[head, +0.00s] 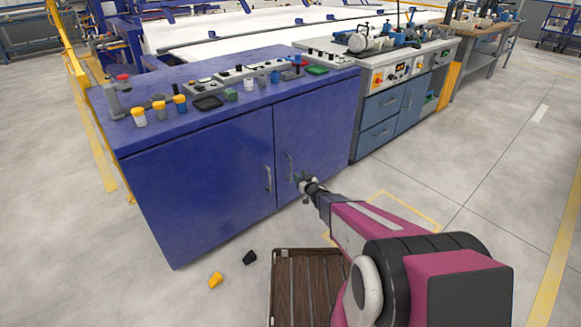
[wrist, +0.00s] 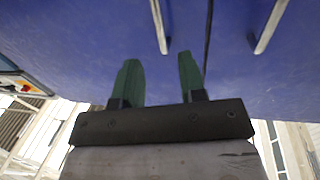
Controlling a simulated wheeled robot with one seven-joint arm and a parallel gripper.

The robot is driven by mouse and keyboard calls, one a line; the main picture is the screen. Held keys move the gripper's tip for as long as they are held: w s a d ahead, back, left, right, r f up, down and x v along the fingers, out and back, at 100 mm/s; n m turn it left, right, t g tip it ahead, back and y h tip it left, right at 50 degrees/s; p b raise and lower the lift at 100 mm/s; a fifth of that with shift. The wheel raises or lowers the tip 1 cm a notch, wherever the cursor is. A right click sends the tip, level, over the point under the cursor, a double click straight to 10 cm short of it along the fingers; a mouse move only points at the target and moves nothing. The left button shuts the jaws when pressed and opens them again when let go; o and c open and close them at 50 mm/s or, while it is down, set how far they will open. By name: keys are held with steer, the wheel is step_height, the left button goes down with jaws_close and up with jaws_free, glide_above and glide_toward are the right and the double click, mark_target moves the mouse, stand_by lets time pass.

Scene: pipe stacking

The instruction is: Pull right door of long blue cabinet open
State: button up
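The long blue cabinet (head: 200,185) stands on the floor with two shut doors. Its right door (head: 325,120) has a grey vertical handle (head: 290,165); the left door's handle (head: 268,178) is beside it across the seam. My gripper (head: 303,180) is in front of the right door, close to its handle. In the wrist view, which looks turned over, my gripper (wrist: 160,65) has its two green fingers apart with nothing held. The right door's handle (wrist: 158,25) lines up with the gap between the fingertips; contact cannot be told. The other handle (wrist: 268,25) is off to the side.
Cups, trays and control boxes (head: 240,72) stand on the cabinet top. A grey workbench (head: 395,100) adjoins its right end. A brown slatted pallet (head: 300,285), a yellow piece (head: 215,279) and a black piece (head: 249,257) lie on the floor. The floor to the right is clear.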

steer(key=x, duration=1)
steer(key=shift+w, duration=0.2)
jaws_close()
